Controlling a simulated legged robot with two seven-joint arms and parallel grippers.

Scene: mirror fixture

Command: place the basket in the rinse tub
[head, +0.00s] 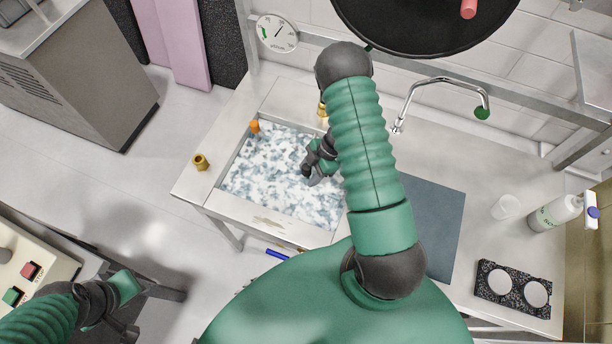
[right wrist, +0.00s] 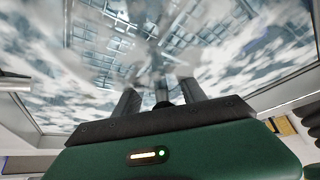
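The rinse tub (head: 225,178) is a rectangular sink set in the pale counter, filled with white foam and bluish water. The basket (right wrist: 205,43) shows in the right wrist view as a metal wire grid, partly covered by foam within the tub. In the head view the foam hides it. My right gripper (head: 313,172) is over the tub's right part, close to the foam. In the right wrist view its two fingers (right wrist: 160,88) stand apart, with a grey piece between them that I cannot identify. My left gripper (head: 128,287) is at the lower left, away from the tub; its fingers are unclear.
A chrome faucet (head: 440,82) arches over the counter's back. A blue-grey mat (head: 435,215), a bottle (head: 556,212), a cup (head: 506,207) and a black holder with two white discs (head: 513,288) lie right. A brass fitting (head: 201,161) stands at the tub's left.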

